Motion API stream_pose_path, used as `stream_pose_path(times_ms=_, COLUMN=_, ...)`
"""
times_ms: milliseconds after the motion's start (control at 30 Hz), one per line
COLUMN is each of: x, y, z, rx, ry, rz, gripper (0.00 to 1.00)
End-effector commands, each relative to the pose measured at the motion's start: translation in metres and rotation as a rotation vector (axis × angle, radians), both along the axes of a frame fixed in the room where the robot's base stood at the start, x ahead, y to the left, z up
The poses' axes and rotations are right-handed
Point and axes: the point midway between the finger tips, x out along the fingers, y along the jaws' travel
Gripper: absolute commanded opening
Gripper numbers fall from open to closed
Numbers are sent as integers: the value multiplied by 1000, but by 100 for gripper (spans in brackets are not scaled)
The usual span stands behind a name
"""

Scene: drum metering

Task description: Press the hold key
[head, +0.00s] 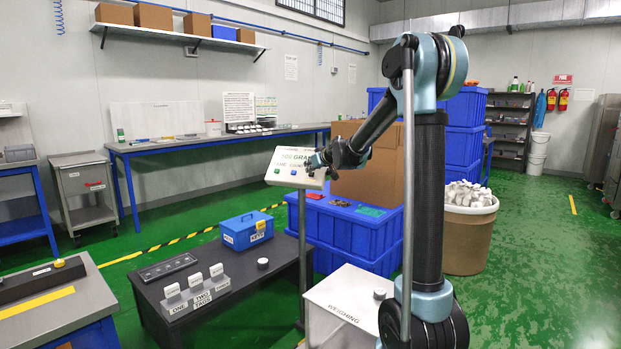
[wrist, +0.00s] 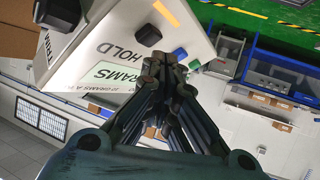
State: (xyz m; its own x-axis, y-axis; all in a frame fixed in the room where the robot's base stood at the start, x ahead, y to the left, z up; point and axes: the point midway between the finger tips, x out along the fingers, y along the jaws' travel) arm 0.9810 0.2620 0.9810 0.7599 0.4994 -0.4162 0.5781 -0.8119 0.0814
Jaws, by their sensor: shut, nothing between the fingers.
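The indicator box (head: 295,166) stands on a post, with a gram display and keys on its tilted face. In the wrist view its panel shows the word HOLD (wrist: 126,50), the greenish GRAMS display (wrist: 112,76), and a dark rounded hold key (wrist: 148,35) beside that word. My gripper (head: 318,163) is at the right side of the panel and covers part of it in the head view. In the wrist view my gripper (wrist: 163,60) has its fingertips together, close to the hold key; I cannot tell whether they touch it.
Another dark key (wrist: 62,12) is on the panel. Blue crates (head: 350,235) and a cardboard box (head: 385,165) stand behind.

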Motion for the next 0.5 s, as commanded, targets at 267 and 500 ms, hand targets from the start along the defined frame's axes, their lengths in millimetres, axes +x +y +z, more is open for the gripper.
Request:
stream_pose_path(times_ms=267, x=0, y=0, z=0, rx=0, ry=0, rz=0, gripper=0)
stream_pose_path(times_ms=500, x=-7, y=3, z=8, rx=0, ry=0, rz=1, gripper=0)
